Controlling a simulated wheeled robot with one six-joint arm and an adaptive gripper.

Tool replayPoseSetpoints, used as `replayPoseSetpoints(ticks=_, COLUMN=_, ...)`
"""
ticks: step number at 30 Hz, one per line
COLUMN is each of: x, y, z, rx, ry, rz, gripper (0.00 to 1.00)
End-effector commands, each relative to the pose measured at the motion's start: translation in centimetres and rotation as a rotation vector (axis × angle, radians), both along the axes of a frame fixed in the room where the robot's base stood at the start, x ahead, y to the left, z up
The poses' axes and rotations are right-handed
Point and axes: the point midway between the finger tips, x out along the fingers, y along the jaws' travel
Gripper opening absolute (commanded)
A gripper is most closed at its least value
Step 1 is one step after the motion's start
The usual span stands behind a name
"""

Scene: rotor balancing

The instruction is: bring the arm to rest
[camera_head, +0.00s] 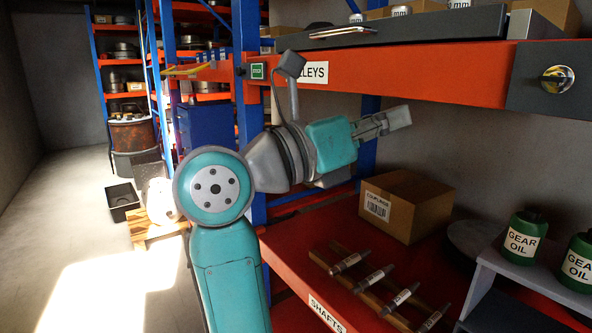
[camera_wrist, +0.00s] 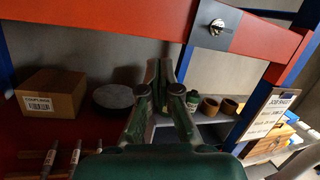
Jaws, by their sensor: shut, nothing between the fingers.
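My gripper (camera_head: 384,122) is at the end of my teal and grey arm, in front of the shelf rack. It is raised above the lower red shelf (camera_head: 283,240) and just under the orange beam (camera_head: 430,62) in the head view. In the wrist view my gripper (camera_wrist: 160,72) points toward the back of the shelf. Its fingers are shut and hold nothing. The fingers look clear of the cardboard box and of the beam.
A cardboard box (camera_head: 405,205) sits on the lower shelf, with several shafts (camera_head: 350,263) on wooden rails before it. Gear oil cans (camera_head: 524,237) stand at right. In the wrist view a clipboard (camera_wrist: 270,112) hangs at right. Open floor (camera_head: 95,270) lies left.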

Motion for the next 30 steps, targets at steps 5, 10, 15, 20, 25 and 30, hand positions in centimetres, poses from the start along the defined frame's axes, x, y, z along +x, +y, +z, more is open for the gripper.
replayPoseSetpoints(ticks=5, x=-0.5, y=-1.4, z=-5.3, rx=-0.170, ry=0.075, rz=-0.106, gripper=0.00)
replayPoseSetpoints(ticks=10, x=-1.4, y=-2.6, z=-9.7, rx=-0.335, ry=0.151, rz=-0.194, gripper=0.00)
replayPoseSetpoints(ticks=15, x=-2.7, y=-3.5, z=-14.0, rx=-0.505, ry=0.235, rz=-0.269, gripper=0.00)
replayPoseSetpoints(ticks=20, x=-4.2, y=-4.2, z=-17.8, rx=-0.668, ry=0.322, rz=-0.324, gripper=0.00)
replayPoseSetpoints(ticks=25, x=-5.9, y=-4.7, z=-21.8, rx=-0.843, ry=0.423, rz=-0.369, gripper=0.00)
replayPoseSetpoints(ticks=30, x=-7.8, y=-5.0, z=-25.7, rx=-1.019, ry=0.533, rz=-0.397, gripper=0.00)
